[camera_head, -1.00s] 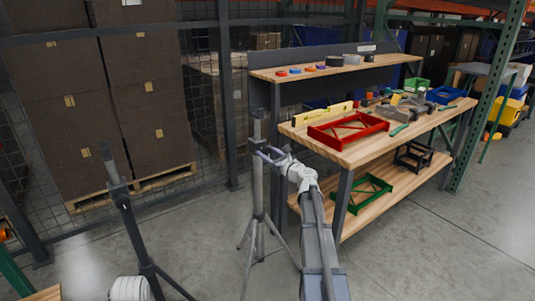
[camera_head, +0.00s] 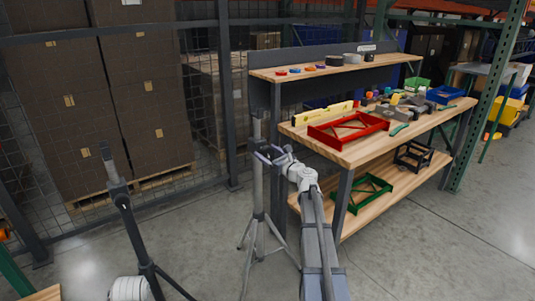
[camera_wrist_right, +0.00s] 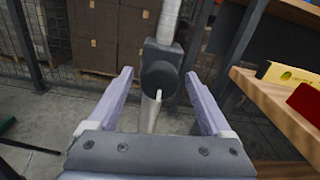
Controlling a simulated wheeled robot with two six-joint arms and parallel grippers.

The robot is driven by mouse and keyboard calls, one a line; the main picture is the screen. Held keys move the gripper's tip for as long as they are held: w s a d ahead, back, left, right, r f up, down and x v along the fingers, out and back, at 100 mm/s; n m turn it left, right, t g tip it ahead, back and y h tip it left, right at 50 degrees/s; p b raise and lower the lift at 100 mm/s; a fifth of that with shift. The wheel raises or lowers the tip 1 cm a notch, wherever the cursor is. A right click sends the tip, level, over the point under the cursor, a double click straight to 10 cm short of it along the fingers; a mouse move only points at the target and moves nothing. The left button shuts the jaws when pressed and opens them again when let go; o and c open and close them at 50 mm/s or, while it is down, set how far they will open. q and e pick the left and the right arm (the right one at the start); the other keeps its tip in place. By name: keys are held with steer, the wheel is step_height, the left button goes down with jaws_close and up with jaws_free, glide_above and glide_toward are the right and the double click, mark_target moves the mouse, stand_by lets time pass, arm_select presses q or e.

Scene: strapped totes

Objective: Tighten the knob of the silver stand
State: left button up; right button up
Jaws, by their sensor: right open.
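The silver stand (camera_head: 257,185) stands upright on spread tripod legs in the middle of the head view, left of the workbench. In the right wrist view its pale pole (camera_wrist_right: 168,22) rises from a dark collar, and the dark round knob (camera_wrist_right: 160,78) with a light lever faces the camera. My right gripper (camera_head: 265,154) is at the collar in the head view. In the wrist view its two pale fingers are spread wide, one on each side of the knob, with gaps and no visible contact. My left gripper is not in view.
A dark stand (camera_head: 124,202) stands at the left. The wooden workbench (camera_head: 350,152) at the right holds a red frame (camera_head: 348,130), a yellow level (camera_head: 322,115) and tools. Stacked boxes (camera_head: 100,100) stand behind wire mesh. Open floor lies at lower right.

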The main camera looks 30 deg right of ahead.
steer(key=s, duration=0.7)
steer(key=shift+s+d, duration=0.3)
steer(key=shift+s, duration=0.1)
steer(key=shift+w+a, duration=0.15)
steer(key=shift+w, duration=1.8)
steer(key=shift+w+a, duration=0.15)
steer(key=shift+w, duration=1.8)
steer(key=shift+s, duration=0.1)
